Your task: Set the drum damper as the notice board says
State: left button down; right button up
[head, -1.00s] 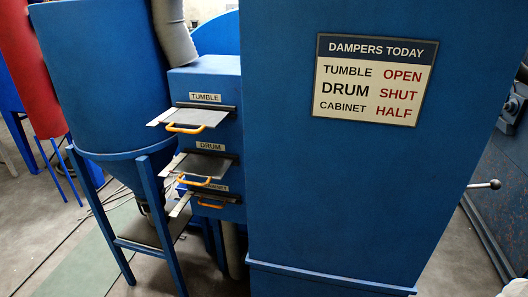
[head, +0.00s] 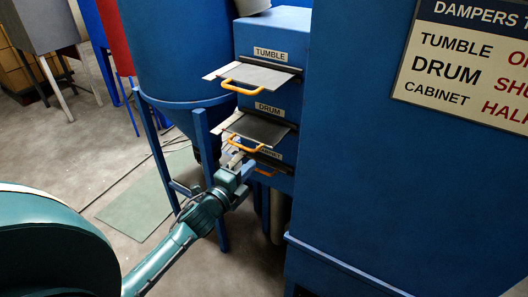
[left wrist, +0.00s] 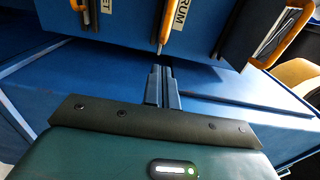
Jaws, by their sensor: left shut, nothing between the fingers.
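The notice board (head: 468,65) on the blue cabinet is cut off at the right; its DRUM row reads "SHU…", and SHUT in full in the earlier head view. The drum damper (head: 258,129) is a grey plate sticking out of its slot under the DRUM label, with a yellow handle (head: 245,145) at its front. My left gripper (head: 238,160) is shut and empty, just below and in front of that handle. In the left wrist view its fingers (left wrist: 161,72) are together, pointing at the drum handle (left wrist: 168,25), with a gap apparently between. My right gripper is out of view.
The tumble damper (head: 255,75) sticks out above, and the cabinet damper's handle (head: 265,173) shows below, partly hidden by my gripper. A blue hopper (head: 180,50) on legs stands close at the left. Open floor (head: 100,150) lies farther left.

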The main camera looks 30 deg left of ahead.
pick_arm(q)
jog(key=w, duration=0.6)
jog(key=shift+w+d, duration=0.15)
jog(key=shift+d, duration=0.15)
jog(key=shift+w+p, duration=0.3)
jog(key=shift+w, duration=0.35)
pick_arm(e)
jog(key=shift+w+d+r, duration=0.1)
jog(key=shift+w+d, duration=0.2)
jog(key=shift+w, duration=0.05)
